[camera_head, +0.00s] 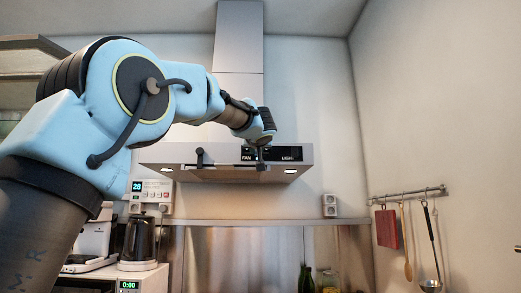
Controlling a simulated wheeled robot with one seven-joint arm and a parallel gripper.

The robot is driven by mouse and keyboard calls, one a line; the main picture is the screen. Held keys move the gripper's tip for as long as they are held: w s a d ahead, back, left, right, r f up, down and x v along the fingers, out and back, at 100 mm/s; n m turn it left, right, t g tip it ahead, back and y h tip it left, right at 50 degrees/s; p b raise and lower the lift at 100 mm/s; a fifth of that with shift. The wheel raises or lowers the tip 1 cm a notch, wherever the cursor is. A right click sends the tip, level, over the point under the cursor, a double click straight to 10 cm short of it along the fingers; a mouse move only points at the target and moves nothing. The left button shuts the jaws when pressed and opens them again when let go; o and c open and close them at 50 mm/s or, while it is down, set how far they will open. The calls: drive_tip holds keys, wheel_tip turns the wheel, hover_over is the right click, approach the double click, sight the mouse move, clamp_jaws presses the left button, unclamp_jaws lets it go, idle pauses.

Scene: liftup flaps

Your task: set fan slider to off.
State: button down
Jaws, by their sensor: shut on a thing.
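The range hood (225,158) hangs on the back wall in the head view. On its front face is a black control panel (284,153) with a FAN label and a LIGHT label. My gripper (262,158) is at the panel, just right of the FAN label, with its jaws shut on what appears to be the fan slider. The gripper covers the slider, so its exact position is hidden. My blue arm reaches in from the left.
A rail with hanging utensils (408,194) is on the right wall. A kettle (138,241) and a coffee machine (95,240) stand at the lower left. Bottles (307,280) stand below the hood. The space right of the hood is free.

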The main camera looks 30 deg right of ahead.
sight(246, 153)
drive_tip(key=a, duration=0.1)
drive_tip(key=w+a, duration=0.1)
drive_tip(key=shift+w+a+r+p, duration=0.15)
drive_tip(key=shift+a+p, duration=0.25)
drive_tip(key=shift+w+a, duration=0.1)
drive_tip(key=shift+a, duration=0.1)
drive_tip(key=shift+f, duration=0.2)
drive_tip(key=c, duration=0.8)
unclamp_jaws()
drive_tip(key=shift+c, duration=0.2)
drive_tip(key=b+v, duration=0.1)
drive_tip(key=v, duration=1)
drive_tip(key=shift+w, duration=0.1)
